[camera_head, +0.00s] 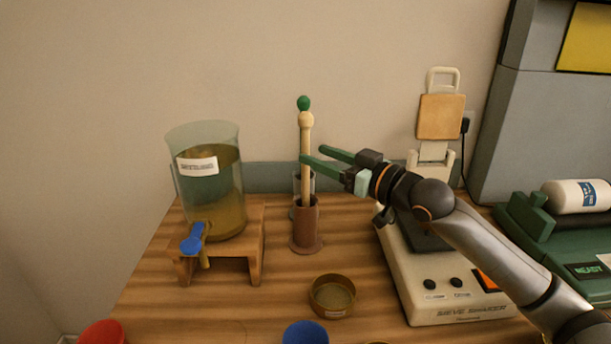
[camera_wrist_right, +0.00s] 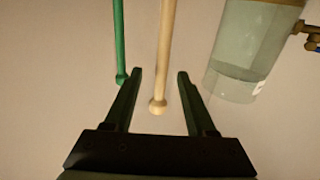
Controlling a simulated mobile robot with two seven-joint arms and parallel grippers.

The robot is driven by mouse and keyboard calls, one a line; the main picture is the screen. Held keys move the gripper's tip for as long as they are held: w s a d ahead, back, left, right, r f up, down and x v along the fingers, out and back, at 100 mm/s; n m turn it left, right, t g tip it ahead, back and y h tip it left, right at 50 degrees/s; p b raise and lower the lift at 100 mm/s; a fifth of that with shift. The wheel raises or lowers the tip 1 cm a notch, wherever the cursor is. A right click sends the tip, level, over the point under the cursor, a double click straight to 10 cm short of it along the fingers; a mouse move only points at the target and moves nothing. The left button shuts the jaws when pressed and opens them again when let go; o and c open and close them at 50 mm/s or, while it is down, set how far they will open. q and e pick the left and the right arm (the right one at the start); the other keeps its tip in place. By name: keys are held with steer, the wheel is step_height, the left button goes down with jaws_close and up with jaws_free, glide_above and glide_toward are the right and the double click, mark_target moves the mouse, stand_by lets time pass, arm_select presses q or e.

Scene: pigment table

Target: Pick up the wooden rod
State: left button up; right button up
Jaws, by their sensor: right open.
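The wooden rod (camera_head: 306,150) is pale with a round knob on top and stands upright in a brown holder (camera_head: 306,228). My right gripper (camera_head: 311,154) reaches in from the right at the upper part of the rod, its green fingers open. In the right wrist view the rod (camera_wrist_right: 166,50) shows between the two spread fingers (camera_wrist_right: 159,72), with a visible gap on both sides. The picture does not show the fingers touching it. My left gripper is not in view.
A green rod (camera_head: 304,103) stands just behind the wooden one. A glass tank (camera_head: 208,195) on a wooden stand (camera_head: 256,245) is to the left. A sieve shaker (camera_head: 440,295) lies below my right arm. A small round sieve (camera_head: 333,296) and a blue cup (camera_head: 305,333) are in front.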

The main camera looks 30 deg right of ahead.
mark_target(303, 148)
steer(key=p+x, duration=0.1)
steer(key=x, duration=0.6)
steer(key=shift+a+r, duration=0.15)
jaws_close()
stand_by(0.4)
